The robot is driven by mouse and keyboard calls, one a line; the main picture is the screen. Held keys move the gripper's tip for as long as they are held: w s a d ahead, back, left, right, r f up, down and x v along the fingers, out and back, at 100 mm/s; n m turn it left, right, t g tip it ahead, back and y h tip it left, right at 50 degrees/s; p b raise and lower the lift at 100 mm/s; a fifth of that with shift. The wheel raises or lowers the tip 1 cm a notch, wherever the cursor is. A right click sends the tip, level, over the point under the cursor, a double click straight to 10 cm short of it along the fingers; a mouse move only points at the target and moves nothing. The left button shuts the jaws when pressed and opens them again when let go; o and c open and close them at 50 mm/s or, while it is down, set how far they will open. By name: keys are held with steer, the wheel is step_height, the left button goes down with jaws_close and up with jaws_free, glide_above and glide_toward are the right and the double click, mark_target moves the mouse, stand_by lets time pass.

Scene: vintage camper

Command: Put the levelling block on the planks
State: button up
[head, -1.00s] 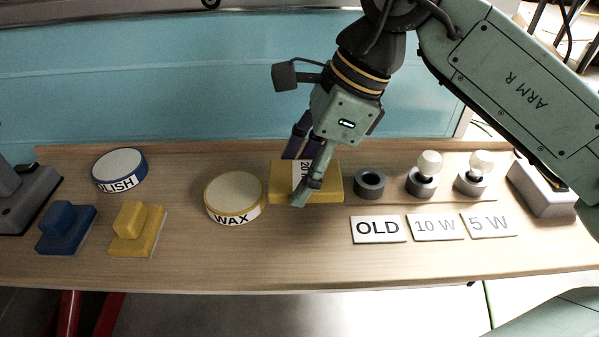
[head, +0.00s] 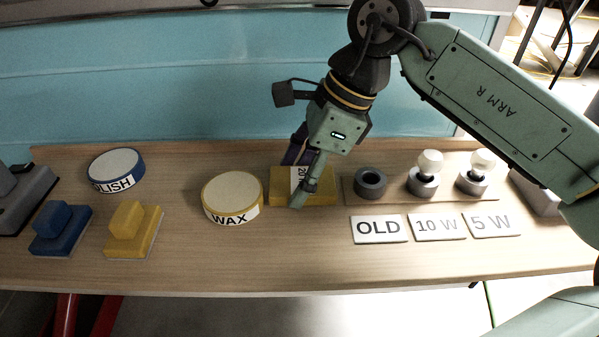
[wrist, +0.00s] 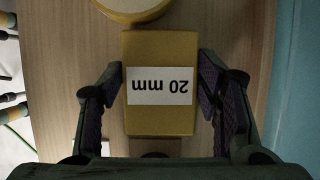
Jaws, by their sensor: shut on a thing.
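The levelling block is a yellow slab (head: 322,186) with a white "20 mm" label, on the wooden bench in the head view. In the wrist view the block (wrist: 160,50) sits between my two fingers, its label upside down. My gripper (head: 298,182) is shut across the block, one finger on the near side and one on the far side; its fingers also show in the wrist view (wrist: 161,92). The block looks level and at bench height; I cannot tell if it is lifted. I cannot pick out separate planks.
A WAX tin (head: 232,197) stands close left of the block. A grey ring socket (head: 370,182) and two sockets with white bulbs (head: 430,164) are close right. A POLISH tin (head: 117,168), blue block (head: 61,230) and yellow block (head: 132,230) stand left.

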steer(key=o, duration=1.3)
steer(key=shift+f, duration=0.2)
steer(key=shift+c, duration=0.2)
